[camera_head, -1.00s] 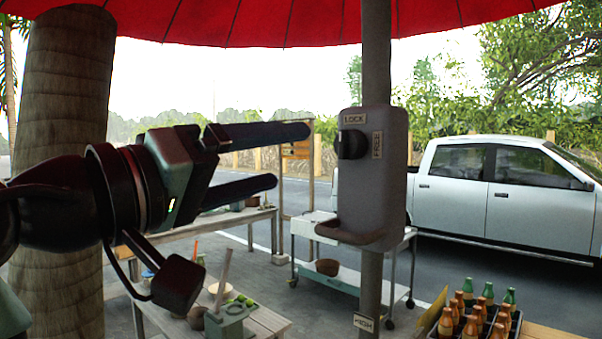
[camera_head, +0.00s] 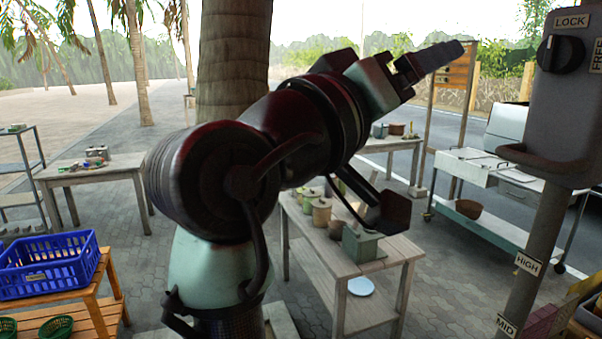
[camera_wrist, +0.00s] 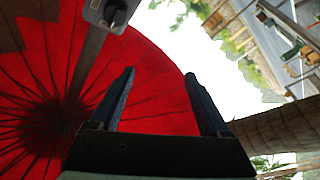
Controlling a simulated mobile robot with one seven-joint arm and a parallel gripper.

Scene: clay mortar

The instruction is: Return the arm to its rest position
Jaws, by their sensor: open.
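My arm stretches up and to the right across the middle of the head view. My gripper (camera_head: 436,60) is at its end, left of the grey lock box on the pole and apart from it. In the wrist view my gripper (camera_wrist: 160,92) shows two dark fingers set wide apart with nothing between them, so it is open and empty. Behind the fingers is the red umbrella canopy (camera_wrist: 150,60). In the head view the fingers overlap each other, and my arm hides part of the trunk and a work table.
The grey box (camera_head: 570,90) with a LOCK/FREE knob is on a pole (camera_head: 535,250) at right. A wooden table (camera_head: 375,290) with pots stands behind my arm. A palm trunk (camera_head: 233,60) rises behind it. A blue basket (camera_head: 50,268) sits on a wooden stand at left. Paved floor lies between.

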